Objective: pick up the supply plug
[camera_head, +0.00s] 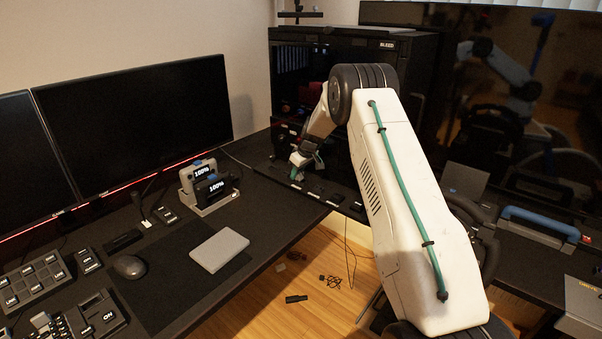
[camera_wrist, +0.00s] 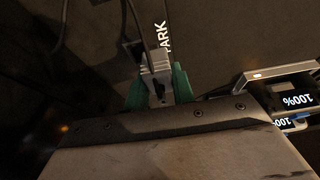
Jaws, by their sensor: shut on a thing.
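The supply plug (camera_wrist: 155,66) shows in the wrist view as a small grey block with a dark cable running up from it. My gripper (camera_wrist: 158,84) has its green fingers on either side of the plug and is shut on it. The lower part of the plug is partly hidden between the fingers. In the head view my gripper (camera_head: 296,174) is over the far dark desk edge, in front of the black computer case. The plug cannot be made out there.
A black computer case (camera_head: 400,50) stands behind my arm. A charging dock (camera_head: 215,203) with two units reading 100% is left of my gripper. Monitors (camera_head: 135,110) and a grey box (camera_head: 219,249) are on the desk. Loose cables (camera_head: 331,281) lie on the wooden floor.

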